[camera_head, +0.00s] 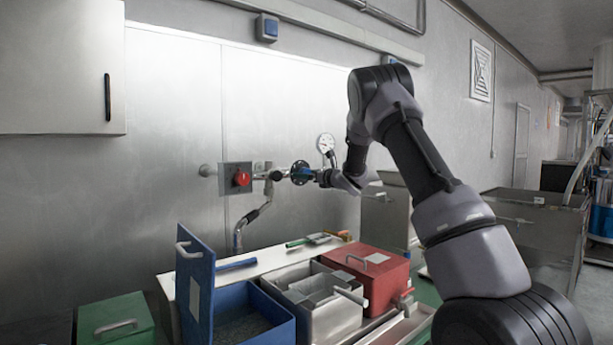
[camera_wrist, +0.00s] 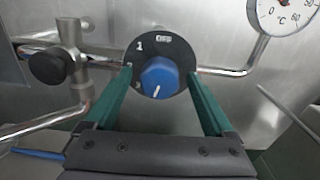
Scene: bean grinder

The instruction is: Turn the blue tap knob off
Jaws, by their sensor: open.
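The blue tap knob (camera_wrist: 160,77) is at the centre of a round black dial (camera_wrist: 143,53) in the wrist view. The dial shows "1" at upper left and "OFF" at the top. The knob's white pointer line points down and slightly left, away from "OFF". My gripper (camera_wrist: 160,70) is open, with one green finger on each side of the knob and visible gaps between. Fingertip depth relative to the knob is hard to judge. In the head view, the dial (camera_head: 300,172) is on the wall pipe, with my wrist close to its right.
A round gauge (camera_wrist: 284,12) and metal pipes surround the dial. A black valve knob (camera_wrist: 48,66) is to its left. In the head view, a red knob (camera_head: 242,178) is on the wall. Below are an open blue box (camera_head: 240,315) and a red box (camera_head: 368,262).

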